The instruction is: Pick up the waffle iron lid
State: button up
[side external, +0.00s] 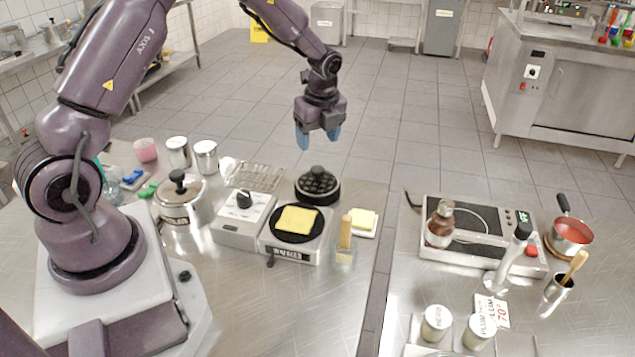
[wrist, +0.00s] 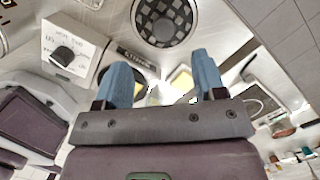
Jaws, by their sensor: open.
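The waffle iron lid (side external: 318,188) is a round black piece with a grid pattern and a small black knob on top. It lies flat on the steel table behind the hot-plate unit. In the wrist view the gridded lid (wrist: 163,20) shows at the top edge, partly cut off. My gripper (side external: 318,142) has two blue fingers. It is open and empty, above and apart from the lid in the side view. In the wrist view the fingers (wrist: 160,62) stand wide apart, with the lid beyond their tips.
A plate unit (side external: 318,243) carries a yellow square on its round black plate. A knob box (side external: 243,216), wire rack (side external: 258,174) and lidded pot (side external: 182,203) stand left. A white dish (side external: 365,233) and brush holder (side external: 345,252) stand right. A dark gap (side external: 374,295) divides the tables.

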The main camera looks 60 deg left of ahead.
aim_at(318, 168)
jog(key=f, duration=0.4)
jog(key=shift+a+f, duration=0.25)
jog(key=shift+a, duration=0.05)
jog(key=f, duration=0.5)
jog(key=shift+w+a, duration=0.15)
jog(key=shift+w, duration=0.05)
jog(key=c, duration=1.1)
jog(key=shift+r, duration=0.1)
